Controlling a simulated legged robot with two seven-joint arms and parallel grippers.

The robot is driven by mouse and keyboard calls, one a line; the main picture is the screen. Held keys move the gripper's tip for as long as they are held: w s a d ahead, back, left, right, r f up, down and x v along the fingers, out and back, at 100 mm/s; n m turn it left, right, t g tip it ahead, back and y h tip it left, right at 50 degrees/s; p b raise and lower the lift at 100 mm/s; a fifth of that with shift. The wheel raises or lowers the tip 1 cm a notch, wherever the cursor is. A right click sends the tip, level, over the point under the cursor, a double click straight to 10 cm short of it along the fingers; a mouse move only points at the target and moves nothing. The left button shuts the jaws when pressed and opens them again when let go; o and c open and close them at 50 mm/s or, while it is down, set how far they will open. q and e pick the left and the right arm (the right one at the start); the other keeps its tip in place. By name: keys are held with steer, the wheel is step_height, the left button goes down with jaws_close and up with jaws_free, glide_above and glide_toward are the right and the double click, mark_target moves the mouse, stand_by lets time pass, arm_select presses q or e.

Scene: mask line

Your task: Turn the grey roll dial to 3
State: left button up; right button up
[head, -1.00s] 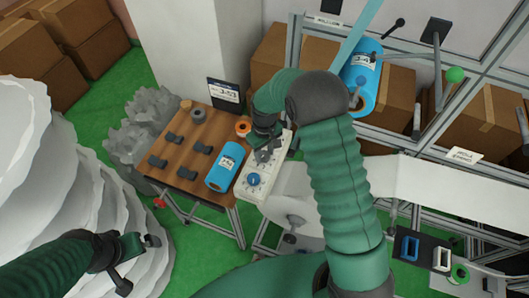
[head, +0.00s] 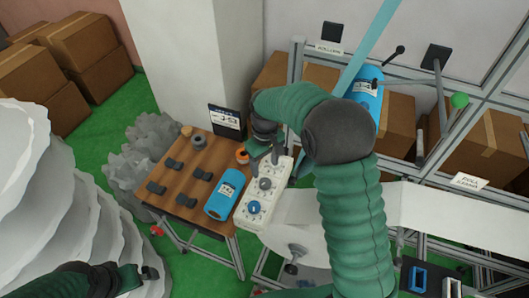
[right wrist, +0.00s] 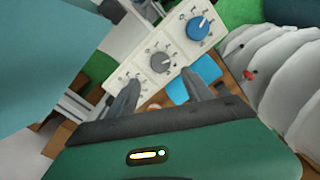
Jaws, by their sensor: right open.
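A white control panel (head: 246,216) stands at the right edge of the brown table. Its grey dial (head: 265,184) sits above a blue dial (head: 254,208). My right gripper (head: 264,162) is open and empty. Its fingers point at the panel near the grey dial, apart from it as far as I can tell.
The table (head: 187,212) holds a blue roll (head: 225,194), several dark blocks, an orange ring (head: 242,156) and a small dark display (head: 225,122). A second blue roll (head: 366,95) is on the metal frame at the right. White stacked material (head: 40,190) fills the left side.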

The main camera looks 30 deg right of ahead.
step_height(320, 180, up, 9)
steer(key=shift+f+b, duration=0.2)
steer(key=shift+b, duration=0.25)
steer(key=s+a+f+m+t+b, duration=0.1)
steer(key=s+a+f+b, duration=0.1)
steer(key=s+f, duration=0.6)
steer(key=s+a+f+m+t+b, duration=0.1)
steer(key=s+a+f+b, duration=0.2)
steer(key=s+f, duration=0.4)
steer(key=shift+s+a+f+t+b, duration=0.15)
steer(key=shift+s+f+t+b, duration=0.3)
steer(key=shift+s, duration=0.8)
steer(key=shift+s+r, duration=0.1)
steer(key=shift+s, duration=0.05)
